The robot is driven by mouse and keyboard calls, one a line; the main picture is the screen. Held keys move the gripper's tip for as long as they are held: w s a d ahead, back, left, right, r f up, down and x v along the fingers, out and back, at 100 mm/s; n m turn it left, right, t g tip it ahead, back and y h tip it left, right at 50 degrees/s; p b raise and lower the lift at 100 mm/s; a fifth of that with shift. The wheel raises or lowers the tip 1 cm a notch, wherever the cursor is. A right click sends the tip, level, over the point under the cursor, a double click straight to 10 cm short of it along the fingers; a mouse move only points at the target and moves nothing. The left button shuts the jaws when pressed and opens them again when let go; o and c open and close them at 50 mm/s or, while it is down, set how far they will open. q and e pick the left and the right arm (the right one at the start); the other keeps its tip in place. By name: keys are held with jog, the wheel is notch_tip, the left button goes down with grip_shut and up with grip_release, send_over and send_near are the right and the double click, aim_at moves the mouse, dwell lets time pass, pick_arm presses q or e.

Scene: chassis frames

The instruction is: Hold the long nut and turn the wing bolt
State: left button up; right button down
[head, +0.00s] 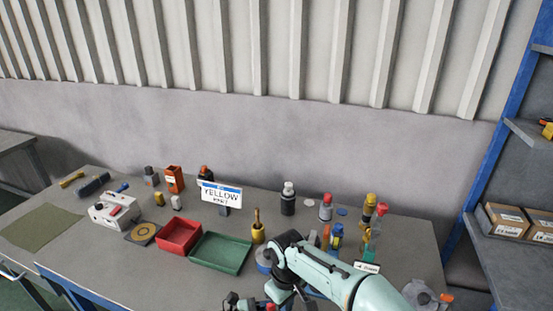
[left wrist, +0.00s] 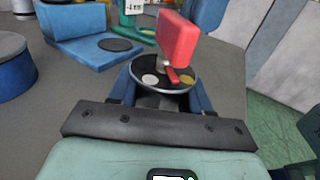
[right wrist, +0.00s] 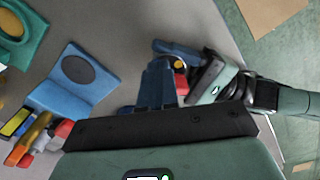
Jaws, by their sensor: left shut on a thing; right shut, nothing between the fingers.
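In the left wrist view my left gripper (left wrist: 160,92) has its blue fingers closed under a dark round disc (left wrist: 152,83) with a white spot and a gold spot. A red wing bolt (left wrist: 178,40) stands above the disc, its flat wing upright and slightly tilted. The long nut is mostly hidden between the fingers. In the right wrist view my right gripper (right wrist: 157,72) is shut and empty. It is just left of the red wing bolt (right wrist: 182,86) and my left gripper; I cannot tell whether it touches them. In the head view both grippers are largely hidden or cut off.
A blue bracket (right wrist: 75,75) with a dark round pad lies near the grippers. A green tray (head: 222,252), a red tray (head: 180,236) and a YELLOW PART sign (head: 220,195) are farther left. Bottles and small coloured parts stand behind my right arm. A shelf (head: 520,250) is at the right.

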jog(key=shift+w+d, duration=0.15)
jog(key=shift+w, duration=0.2)
jog(key=shift+s+d, duration=0.1)
jog(key=shift+d, duration=0.1)
notch_tip(320, 180, up, 6)
jog(key=shift+d, duration=0.2)
dwell(0.7)
jog(key=shift+s, duration=0.1)
notch_tip(320, 180, down, 6)
jog(key=s+a, duration=0.2)
jog(key=shift+s, duration=0.2)
dwell(0.6)
jog(key=shift+w+a, duration=0.25)
jog(key=shift+w, duration=0.35)
dwell(0.8)
